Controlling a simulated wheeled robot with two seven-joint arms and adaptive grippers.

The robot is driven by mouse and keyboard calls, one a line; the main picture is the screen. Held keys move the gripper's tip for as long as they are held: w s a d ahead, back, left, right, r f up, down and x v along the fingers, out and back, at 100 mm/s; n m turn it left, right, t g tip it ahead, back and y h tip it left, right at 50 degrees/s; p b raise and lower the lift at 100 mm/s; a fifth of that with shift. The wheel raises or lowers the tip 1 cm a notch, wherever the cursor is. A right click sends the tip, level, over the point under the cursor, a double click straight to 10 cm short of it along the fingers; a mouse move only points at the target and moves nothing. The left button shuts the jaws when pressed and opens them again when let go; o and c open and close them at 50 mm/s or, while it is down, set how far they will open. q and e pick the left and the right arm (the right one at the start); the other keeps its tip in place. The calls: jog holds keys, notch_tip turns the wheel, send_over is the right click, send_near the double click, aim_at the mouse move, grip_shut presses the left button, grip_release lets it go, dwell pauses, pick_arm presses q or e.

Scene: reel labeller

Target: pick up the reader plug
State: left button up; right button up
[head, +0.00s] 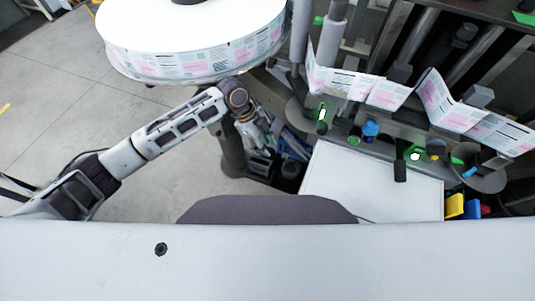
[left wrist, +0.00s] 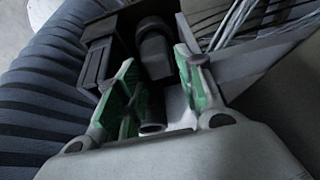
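In the left wrist view, a black rounded plug-like body (left wrist: 154,52), which looks like the reader plug, lies between the two green-padded fingers of my left gripper (left wrist: 155,92). Its round, tube-like near end (left wrist: 151,117) also shows between the fingers. The fingers stand apart, with a light gap on the right side of the plug; I cannot tell whether the left pad touches it. In the head view, my left gripper (head: 262,142) reaches down beside the machine, above dark parts, and the plug cannot be made out there. My right gripper is not in view.
In the left wrist view, a black box-like part (left wrist: 102,50) stands left of the plug, a ribbed dark hose (left wrist: 45,85) lies further left, and grey cables (left wrist: 240,22) run at upper right. In the head view, a large label reel (head: 190,25) and a white panel (head: 370,180) flank the arm.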

pick_arm(q)
jog(key=shift+x, duration=2.15)
jog(key=shift+a, duration=0.2)
jog(key=c, duration=0.7)
jog(key=shift+r, duration=5)
